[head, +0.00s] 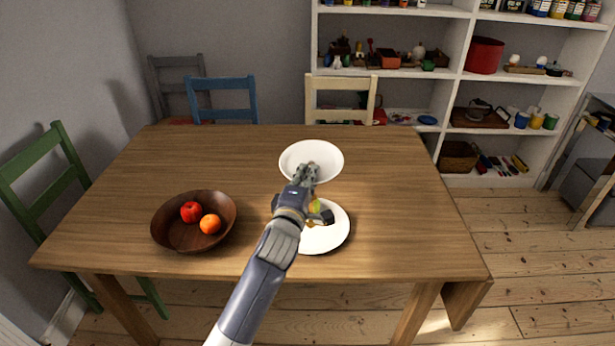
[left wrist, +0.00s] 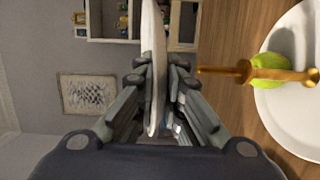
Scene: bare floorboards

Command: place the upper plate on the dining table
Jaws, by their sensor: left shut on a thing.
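The upper plate (head: 318,152) is white and round, toward the middle of the dining table (head: 385,185) in the head view. My left gripper (head: 307,173) is shut on its near rim. In the left wrist view the plate (left wrist: 153,60) shows edge-on between the fingers of the gripper (left wrist: 160,85), with a gap between it and the table top (left wrist: 222,45). A second white plate (head: 335,237) lies nearer the front edge, partly hidden by my gripper. A green fruit (left wrist: 270,62) and a gold rod-like thing (left wrist: 222,71) show at this plate. My right gripper is not in view.
A brown wooden bowl (head: 177,232) with a red apple (head: 190,211) and an orange (head: 210,224) stands at the table's front left. The table's back and right parts are clear. Green (head: 45,200), blue (head: 222,83) and cream (head: 341,83) chairs stand around it.

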